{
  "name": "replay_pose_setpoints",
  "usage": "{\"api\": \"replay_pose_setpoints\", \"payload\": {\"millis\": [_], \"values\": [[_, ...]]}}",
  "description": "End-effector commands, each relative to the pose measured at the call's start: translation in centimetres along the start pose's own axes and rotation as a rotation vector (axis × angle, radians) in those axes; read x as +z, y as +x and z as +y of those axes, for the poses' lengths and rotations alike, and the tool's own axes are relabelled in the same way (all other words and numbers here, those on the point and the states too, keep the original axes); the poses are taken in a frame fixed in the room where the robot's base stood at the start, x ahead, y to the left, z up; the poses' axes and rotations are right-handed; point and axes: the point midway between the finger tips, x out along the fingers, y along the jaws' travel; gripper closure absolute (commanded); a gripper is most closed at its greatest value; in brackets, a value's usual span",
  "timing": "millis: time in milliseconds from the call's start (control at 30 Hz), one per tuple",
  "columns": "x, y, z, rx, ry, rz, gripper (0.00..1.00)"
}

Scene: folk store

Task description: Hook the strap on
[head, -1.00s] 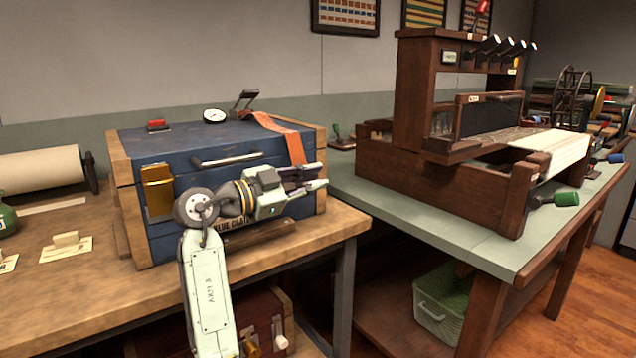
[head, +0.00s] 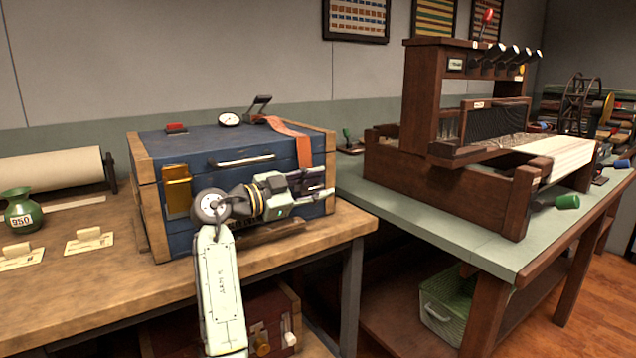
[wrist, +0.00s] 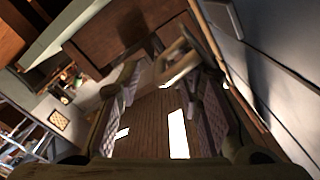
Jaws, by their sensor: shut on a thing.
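The orange strap (head: 290,132) runs from the top of the blue chest (head: 240,188) over its front edge and hangs down near the right front corner. A black lever or clasp (head: 258,108) stands raised at its upper end. My gripper (head: 322,189) is in front of the chest's right side, just below the visible strap. In the wrist view my gripper (wrist: 163,80) is shut on a tan, loop-like piece (wrist: 178,60), which looks like the strap's end. The fingers hide where it joins the strap.
A green table (head: 430,225) bearing a wooden loom (head: 445,190) stands to the right, past a gap.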

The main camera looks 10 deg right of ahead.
Motion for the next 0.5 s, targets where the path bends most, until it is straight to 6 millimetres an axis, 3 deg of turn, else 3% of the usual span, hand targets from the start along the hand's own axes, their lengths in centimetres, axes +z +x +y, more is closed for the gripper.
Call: {"api": "replay_pose_setpoints", "payload": {"millis": [33, 367, 500], "values": [[0.9, 0.17, 0.59, 0.015, -0.013, -0.011, 0.73], [0.74, 0.14, 0.58, 0.016, -0.011, -0.008, 0.72], [0.75, -0.81, 0.49, 0.013, -0.01, -0.009, 0.72]]}}
